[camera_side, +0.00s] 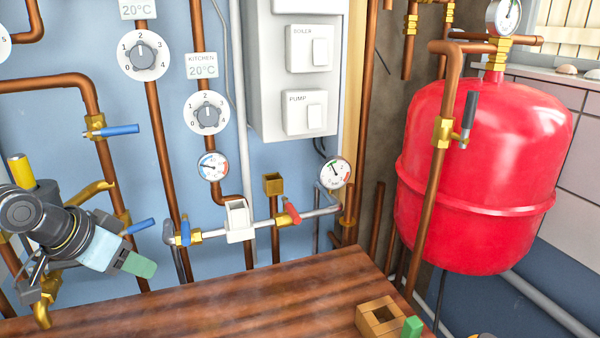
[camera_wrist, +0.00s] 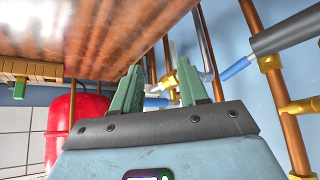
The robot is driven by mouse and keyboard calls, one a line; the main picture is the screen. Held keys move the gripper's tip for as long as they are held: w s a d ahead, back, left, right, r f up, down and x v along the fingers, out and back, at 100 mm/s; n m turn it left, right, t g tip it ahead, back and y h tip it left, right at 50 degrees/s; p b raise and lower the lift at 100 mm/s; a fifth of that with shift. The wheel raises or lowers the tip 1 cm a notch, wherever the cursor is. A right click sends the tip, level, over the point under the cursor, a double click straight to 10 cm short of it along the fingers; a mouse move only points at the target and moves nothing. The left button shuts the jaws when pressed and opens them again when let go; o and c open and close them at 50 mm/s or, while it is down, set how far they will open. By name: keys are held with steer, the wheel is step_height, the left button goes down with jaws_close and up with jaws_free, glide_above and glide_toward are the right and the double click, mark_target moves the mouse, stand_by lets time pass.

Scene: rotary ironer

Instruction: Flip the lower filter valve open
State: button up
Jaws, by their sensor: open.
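Two blue lever handles sit on the left copper pipe, above and below a slanted brass filter body (camera_side: 95,190). The lower filter valve's blue handle (camera_side: 138,225) points sideways and slightly up, across the pipe. In the wrist view this handle (camera_wrist: 237,67) appears right of my fingers, beside its brass body (camera_wrist: 270,62). My gripper (camera_side: 140,265) has green fingers and is just below the handle in the side view, apart from it. In the wrist view my gripper (camera_wrist: 160,66) is open, with nothing held between its fingers. The far finger is mostly hidden in the side view.
The upper blue handle (camera_side: 112,130) is above. Another blue lever (camera_side: 185,231) and a red lever (camera_side: 291,212) sit on the horizontal pipe to the right. A wooden tabletop (camera_side: 200,300) lies below. A red tank (camera_side: 480,170) stands at right.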

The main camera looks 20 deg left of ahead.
steer(key=w+d+r+m+g+h, duration=0.1)
steer(key=w+d+r, duration=0.3)
steer(key=d, duration=0.6)
steer(key=w+d+r+m+g+h, duration=0.1)
steer(key=w+d+r+m, duration=0.3)
steer(key=d, duration=0.7)
steer(key=shift+w+d, duration=0.15)
steer(key=shift+w, duration=0.55)
